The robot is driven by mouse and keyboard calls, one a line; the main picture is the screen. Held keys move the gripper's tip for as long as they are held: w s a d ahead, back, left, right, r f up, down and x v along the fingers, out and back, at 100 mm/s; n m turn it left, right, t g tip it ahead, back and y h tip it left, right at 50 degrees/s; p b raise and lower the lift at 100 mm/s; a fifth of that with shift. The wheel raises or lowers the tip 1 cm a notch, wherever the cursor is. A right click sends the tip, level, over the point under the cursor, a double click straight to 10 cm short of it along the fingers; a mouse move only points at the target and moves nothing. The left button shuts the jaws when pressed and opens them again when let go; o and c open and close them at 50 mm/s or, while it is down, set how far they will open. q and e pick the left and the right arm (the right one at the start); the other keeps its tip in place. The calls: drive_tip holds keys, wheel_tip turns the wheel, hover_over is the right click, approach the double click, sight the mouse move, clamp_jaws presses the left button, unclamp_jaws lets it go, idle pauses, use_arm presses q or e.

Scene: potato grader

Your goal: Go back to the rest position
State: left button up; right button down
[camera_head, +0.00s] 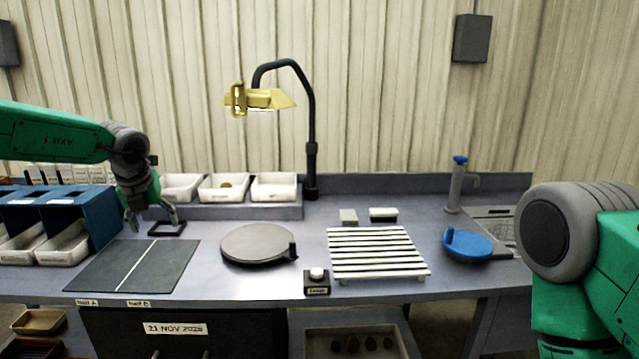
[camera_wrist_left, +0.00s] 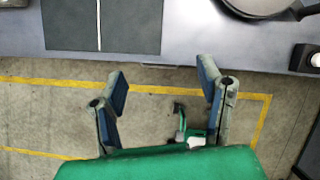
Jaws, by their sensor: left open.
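My left gripper (camera_head: 152,215) comes in from the left in the head view, pointing down near the blue rack and the back edge of the dark mat. In the left wrist view its two blue-padded fingers (camera_wrist_left: 163,95) are spread apart with nothing between them. Floor and the table's front edge show beyond them. My right arm stands at the right edge of the head view as a large grey joint and green link; its gripper is not visible.
The table (camera_head: 215,285) carries a dark mat (camera_head: 115,268), a round grey plate (camera_head: 255,243), a white slatted rack (camera_head: 378,253) and a blue round tool (camera_head: 466,244). White bins (camera_head: 225,196) line the back. A yellow-headed lamp (camera_head: 262,98) arches above. A blue rack (camera_head: 98,215) stands left.

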use_arm(q)
drive_tip(key=s+d+f+m+y+b, duration=0.1)
drive_tip(key=s+f+m+b, duration=0.1)
drive_tip(key=s+f+m, duration=0.65)
drive_tip(key=s+d+f+m+y+b, duration=0.1)
drive_tip(key=s+d+f+m+y, duration=0.15)
drive_tip(key=f+m, duration=0.65)
drive_tip(key=s+d+f+m+y+b, duration=0.15)
drive_tip(key=s+f+m, duration=0.4)
drive_tip(key=f, duration=0.75)
drive_tip(key=s+d+f+m+g+h+b, duration=0.1)
drive_tip(key=s+m, duration=0.4)
drive_tip(key=s, duration=0.6)
drive_tip(key=s+d+f+m+g+h+b, duration=0.1)
drive_tip(key=s+d+f+m+h, duration=0.1)
drive_tip(key=s+f+m, duration=0.4)
drive_tip(key=s+d+f+m+g+h+b, duration=0.1)
drive_tip(key=s+m, duration=0.5)
drive_tip(key=s, duration=1)
wheel_tip(320, 180, down, 2)
drive_tip(key=shift+s+d+f+g+h+b, duration=0.2)
drive_tip(key=shift+g+h+b, duration=0.25)
drive_tip(key=shift+h, duration=0.45)
use_arm(e)
wheel_tip(320, 180, down, 8)
drive_tip(key=shift+d+f, duration=0.2)
drive_tip(key=shift+d, duration=0.05)
